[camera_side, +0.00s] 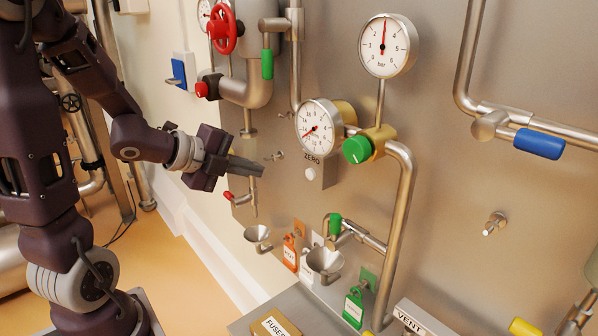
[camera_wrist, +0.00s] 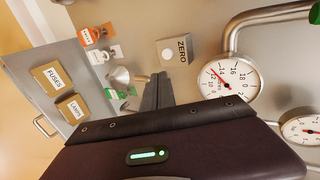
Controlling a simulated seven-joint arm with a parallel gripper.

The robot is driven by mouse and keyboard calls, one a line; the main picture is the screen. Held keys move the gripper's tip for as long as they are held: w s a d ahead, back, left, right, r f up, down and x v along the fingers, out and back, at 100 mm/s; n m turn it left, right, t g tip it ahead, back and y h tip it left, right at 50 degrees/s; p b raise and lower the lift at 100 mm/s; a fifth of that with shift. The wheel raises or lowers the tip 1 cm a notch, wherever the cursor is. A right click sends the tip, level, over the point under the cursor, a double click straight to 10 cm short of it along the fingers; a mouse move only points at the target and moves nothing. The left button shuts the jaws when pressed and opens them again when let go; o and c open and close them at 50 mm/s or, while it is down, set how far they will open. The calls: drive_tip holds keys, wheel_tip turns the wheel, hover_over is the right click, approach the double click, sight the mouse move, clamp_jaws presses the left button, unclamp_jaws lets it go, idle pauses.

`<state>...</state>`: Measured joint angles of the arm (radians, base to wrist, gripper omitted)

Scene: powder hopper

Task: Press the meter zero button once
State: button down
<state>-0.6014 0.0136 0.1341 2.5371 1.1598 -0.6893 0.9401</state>
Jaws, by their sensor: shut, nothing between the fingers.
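The meter (camera_side: 318,127) is a round white dial with a red needle, mounted on the steel panel; it also shows in the wrist view (camera_wrist: 230,78). Below it is a small box labelled ZERO, with a round white button (camera_side: 310,174) on its face. In the wrist view the button (camera_wrist: 166,54) shows beyond my fingertips. My gripper (camera_side: 260,169) is shut and empty, its fingers pointing toward the panel. In the side view the tips are left of the button, with a visible gap. In the wrist view my gripper (camera_wrist: 158,77) ends just below the box.
A green knob (camera_side: 357,149) and a steel pipe are right of the button. Another gauge (camera_side: 388,46) is above. Below are small funnels (camera_side: 324,262), tags and a shelf with a FUSES box (camera_side: 276,327). A red handwheel (camera_side: 224,28) is upper left.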

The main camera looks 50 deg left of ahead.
approach(309, 173)
wheel_tip(309, 173, down, 3)
drive_tip(key=w, duration=0.4)
drive_tip(key=shift+w+f, duration=0.15)
drive_tip(key=shift+w, duration=0.6)
drive_tip(key=shift+w, duration=0.1)
